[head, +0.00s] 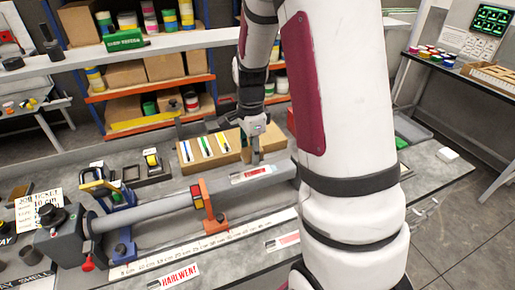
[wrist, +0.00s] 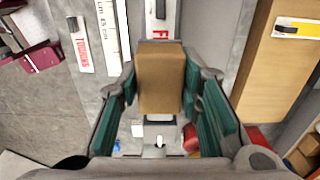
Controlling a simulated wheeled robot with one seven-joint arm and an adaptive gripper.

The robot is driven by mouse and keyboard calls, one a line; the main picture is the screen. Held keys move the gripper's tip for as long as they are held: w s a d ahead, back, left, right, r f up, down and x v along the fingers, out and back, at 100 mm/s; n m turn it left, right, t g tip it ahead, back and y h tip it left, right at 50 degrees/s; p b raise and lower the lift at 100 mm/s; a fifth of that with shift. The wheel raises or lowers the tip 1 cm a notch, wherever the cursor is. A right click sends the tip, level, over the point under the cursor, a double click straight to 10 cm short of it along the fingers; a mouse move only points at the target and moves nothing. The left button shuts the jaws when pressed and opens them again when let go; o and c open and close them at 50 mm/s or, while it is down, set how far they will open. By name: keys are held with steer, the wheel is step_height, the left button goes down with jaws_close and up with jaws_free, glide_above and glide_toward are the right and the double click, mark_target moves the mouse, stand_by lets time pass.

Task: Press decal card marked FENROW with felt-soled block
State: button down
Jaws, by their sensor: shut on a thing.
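My gripper (wrist: 160,95) is shut on a tan block (wrist: 160,75), with a green-padded finger on either side of it. The block's underside is hidden, so its felt sole does not show. A white decal card (wrist: 160,31) with a red letter F lies just beyond the block in the wrist view; the block hides the rest of its lettering. In the head view the card (head: 253,173) lies on the grey tube (head: 155,206), with my gripper (head: 255,152) just above and behind it. I cannot tell whether the block touches the card.
An orange clamp (head: 209,206) stands left of the card along the tube. A cardboard holder (head: 208,151) with several coloured tools stands behind. A HARLWENT card (head: 176,278) and another card (head: 283,241) lie in front, near a long ruler (head: 200,247).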

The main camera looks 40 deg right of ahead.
mark_target(252, 173)
steer(key=shift+f+b, duration=0.75)
steer(key=shift+f, duration=1.65)
steer(key=shift+f, duration=0.6)
steer(key=shift+w, duration=0.1)
